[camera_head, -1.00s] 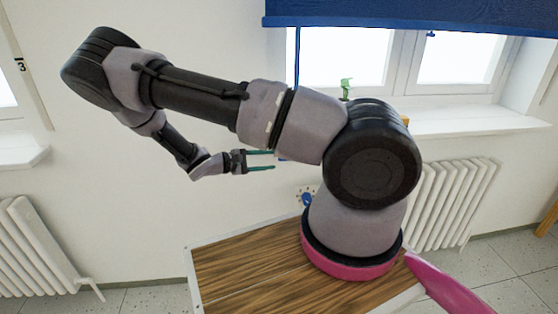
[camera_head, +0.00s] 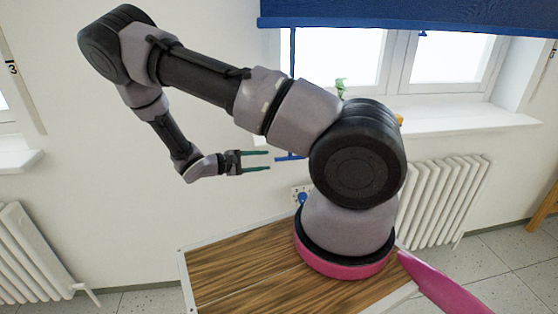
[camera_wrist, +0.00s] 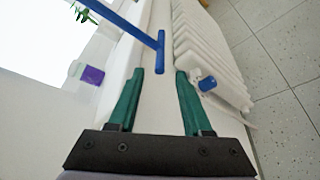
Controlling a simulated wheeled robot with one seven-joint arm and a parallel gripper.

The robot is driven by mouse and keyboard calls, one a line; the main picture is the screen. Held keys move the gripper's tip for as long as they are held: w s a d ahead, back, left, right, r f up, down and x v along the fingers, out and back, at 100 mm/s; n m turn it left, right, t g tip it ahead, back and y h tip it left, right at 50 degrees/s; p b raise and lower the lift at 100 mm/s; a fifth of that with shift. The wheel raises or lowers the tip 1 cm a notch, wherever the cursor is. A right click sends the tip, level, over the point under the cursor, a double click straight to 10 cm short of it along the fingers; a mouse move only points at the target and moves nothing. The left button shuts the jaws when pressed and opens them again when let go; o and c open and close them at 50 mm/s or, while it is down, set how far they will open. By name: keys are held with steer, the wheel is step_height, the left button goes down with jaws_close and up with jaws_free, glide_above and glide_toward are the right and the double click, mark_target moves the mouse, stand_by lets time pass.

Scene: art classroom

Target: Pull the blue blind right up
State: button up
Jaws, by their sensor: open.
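The blue blind (camera_head: 400,18) hangs across the top of the window at the upper right of the head view, with bare glass below it. A thin blue rod (camera_head: 292,80) hangs from its left side and ends in a blue crossbar handle (camera_head: 289,158). My gripper (camera_head: 268,161) has green fingers, apart and empty, pointing right toward the handle. In the wrist view the handle (camera_wrist: 161,50) lies ahead of the gap between the fingertips (camera_wrist: 160,75). I cannot tell exactly how far apart they are.
A windowsill (camera_head: 460,118) holds a green plant (camera_head: 340,87). A white radiator (camera_head: 445,200) stands below it, and another radiator (camera_head: 35,255) is at the left. The wall left of the gripper is clear.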

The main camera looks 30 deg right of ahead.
mark_target(278, 160)
steer(key=x, duration=0.7)
steer(key=shift+d+f, duration=0.15)
steer(key=shift+d, duration=0.2)
jaws_close()
steer(key=shift+s, duration=0.1)
stand_by(0.9)
